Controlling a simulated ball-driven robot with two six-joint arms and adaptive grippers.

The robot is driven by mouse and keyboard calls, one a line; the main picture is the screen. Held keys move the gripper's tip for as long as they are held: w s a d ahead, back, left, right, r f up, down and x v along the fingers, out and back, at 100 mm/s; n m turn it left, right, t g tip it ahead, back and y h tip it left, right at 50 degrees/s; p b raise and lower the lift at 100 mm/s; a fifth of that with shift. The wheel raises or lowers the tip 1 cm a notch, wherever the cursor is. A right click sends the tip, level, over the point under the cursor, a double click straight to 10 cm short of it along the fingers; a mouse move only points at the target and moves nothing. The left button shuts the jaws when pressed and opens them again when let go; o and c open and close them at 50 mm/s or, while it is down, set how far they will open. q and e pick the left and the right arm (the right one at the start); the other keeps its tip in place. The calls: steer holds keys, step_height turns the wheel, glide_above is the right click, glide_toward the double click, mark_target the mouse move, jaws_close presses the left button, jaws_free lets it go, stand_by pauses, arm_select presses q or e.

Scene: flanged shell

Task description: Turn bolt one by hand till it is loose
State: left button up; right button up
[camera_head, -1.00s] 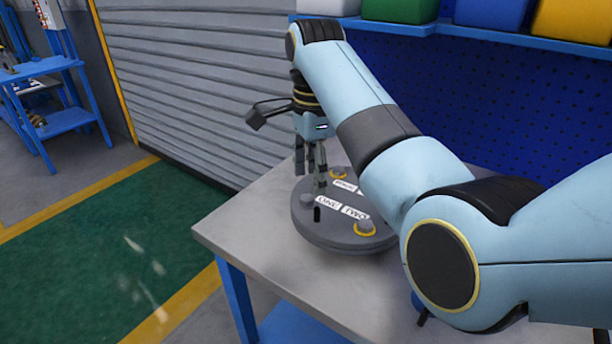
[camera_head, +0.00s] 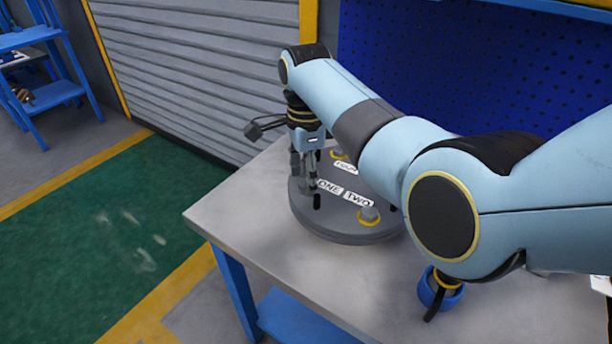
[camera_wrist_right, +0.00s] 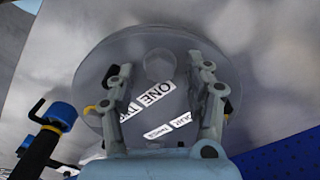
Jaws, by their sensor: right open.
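The flanged shell's round grey cover (camera_head: 345,232) lies on the workbench and carries white labels, with ONE and TWO readable. My right gripper (camera_head: 306,188) reaches down over the cover's left edge beside the ONE label (camera_head: 329,187). In the right wrist view, bolt one (camera_wrist_right: 160,65) is a plain grey head near the cover's rim. It lies between the two spread fingers of the right gripper (camera_wrist_right: 161,68), with a gap on each side. I cannot tell how far down the fingers reach around it. In the head view the fingers mostly hide bolt one. My left gripper is not in view.
Bolt two (camera_head: 369,216) has a yellow ring at its base, like another bolt (camera_head: 339,154) at the back. A blue item with a black handle (camera_head: 440,290) is on the bench (camera_head: 250,215), partly behind my right arm. The bench's front left is clear.

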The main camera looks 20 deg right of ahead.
steer(key=shift+f, duration=0.25)
steer(key=c, duration=0.5)
jaws_close()
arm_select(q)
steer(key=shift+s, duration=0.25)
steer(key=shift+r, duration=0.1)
arm_select(e)
steer(key=shift+r, duration=0.1)
